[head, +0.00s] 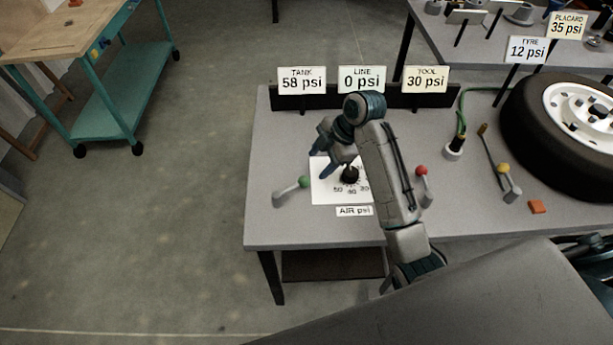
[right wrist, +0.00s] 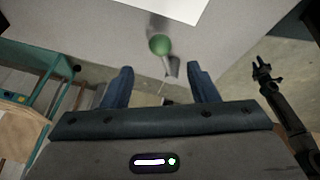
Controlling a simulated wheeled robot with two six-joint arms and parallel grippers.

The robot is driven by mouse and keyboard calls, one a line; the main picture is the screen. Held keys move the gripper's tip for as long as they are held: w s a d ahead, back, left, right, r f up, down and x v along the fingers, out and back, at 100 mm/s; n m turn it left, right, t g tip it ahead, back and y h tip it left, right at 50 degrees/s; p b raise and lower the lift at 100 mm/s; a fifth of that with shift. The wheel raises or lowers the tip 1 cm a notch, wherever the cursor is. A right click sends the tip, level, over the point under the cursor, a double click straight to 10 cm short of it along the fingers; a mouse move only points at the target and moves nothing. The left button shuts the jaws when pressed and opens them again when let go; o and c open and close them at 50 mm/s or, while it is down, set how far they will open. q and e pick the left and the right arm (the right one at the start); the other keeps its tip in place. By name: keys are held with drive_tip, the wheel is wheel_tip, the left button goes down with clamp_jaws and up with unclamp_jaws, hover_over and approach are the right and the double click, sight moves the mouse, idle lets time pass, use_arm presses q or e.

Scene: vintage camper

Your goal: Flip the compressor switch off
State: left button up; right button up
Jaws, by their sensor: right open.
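A lever with a green knob (head: 304,182) stands at the left front of the grey bench, its stick leaning right. A red-knobbed lever (head: 421,171) and a yellow-knobbed lever (head: 503,169) stand further right. None has a readable name, so I cannot tell which is the compressor switch. My right gripper (head: 325,158) is open and empty above the bench, up and right of the green knob. In the right wrist view the green knob (right wrist: 160,44) shows beyond and between the spread fingers, apart from them. A dark gripper, apparently my left (right wrist: 262,69), shows small at the right; its jaw state is unclear.
A black dial (head: 349,175) sits on a white plate partly behind my right arm. Signs (head: 362,80) read TANK 58, LINE 0, TOOL 30 psi. A tyre (head: 560,125) and an orange block (head: 537,207) lie at the right. A teal cart (head: 100,105) stands on open floor at the left.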

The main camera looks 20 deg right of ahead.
sight(307, 178)
drive_tip(key=p+x, duration=0.1)
drive_tip(key=x, duration=0.8)
drive_tip(key=shift+p, duration=0.4)
clamp_jaws()
drive_tip(key=shift+r, duration=0.1)
